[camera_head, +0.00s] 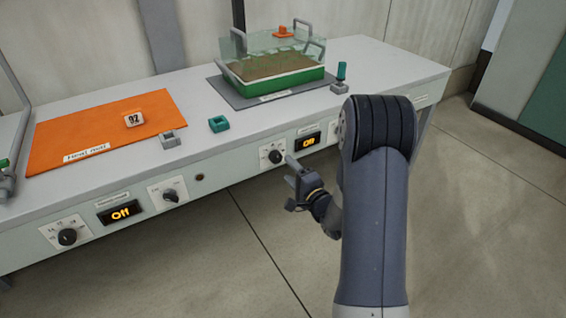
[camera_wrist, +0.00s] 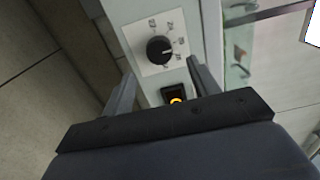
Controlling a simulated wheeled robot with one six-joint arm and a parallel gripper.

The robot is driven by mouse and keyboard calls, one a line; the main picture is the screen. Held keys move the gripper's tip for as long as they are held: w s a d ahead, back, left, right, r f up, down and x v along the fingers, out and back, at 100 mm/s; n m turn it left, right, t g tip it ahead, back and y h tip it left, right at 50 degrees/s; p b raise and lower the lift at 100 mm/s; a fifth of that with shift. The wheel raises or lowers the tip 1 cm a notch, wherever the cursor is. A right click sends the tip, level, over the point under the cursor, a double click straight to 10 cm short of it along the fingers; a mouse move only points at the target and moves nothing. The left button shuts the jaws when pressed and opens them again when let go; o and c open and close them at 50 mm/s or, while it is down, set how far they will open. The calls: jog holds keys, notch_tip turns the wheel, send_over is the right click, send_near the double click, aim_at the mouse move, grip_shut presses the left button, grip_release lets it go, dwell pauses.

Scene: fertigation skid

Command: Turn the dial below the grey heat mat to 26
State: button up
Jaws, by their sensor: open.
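The grey heat mat (camera_head: 233,98) lies on the bench top with a green tray of soil (camera_head: 275,82) on it. On the bench front below it is a black dial (camera_head: 275,157) on a white scale plate, left of a display reading Off (camera_head: 308,139). My gripper (camera_head: 296,180) is open and empty, in front of this dial and apart from it. In the wrist view, the dial (camera_wrist: 160,50) shows beyond and between the fingertips (camera_wrist: 160,68). Its white mark points toward the numbered side; the scale numbers are too small to read surely.
An orange heat mat (camera_head: 65,135) lies to the left, with another dial (camera_head: 67,237), an Off display (camera_head: 120,212) and a further knob (camera_head: 171,196) below it. My arm hides part of the right panel. Floor in front is clear.

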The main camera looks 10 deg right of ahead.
aim_at(279, 159)
jog(key=shift+v, duration=2.2)
jog(key=x, duration=1)
jog(key=shift+w+a+b, duration=0.15)
jog(key=shift+w+b, duration=0.2)
jog(key=shift+w, duration=0.05)
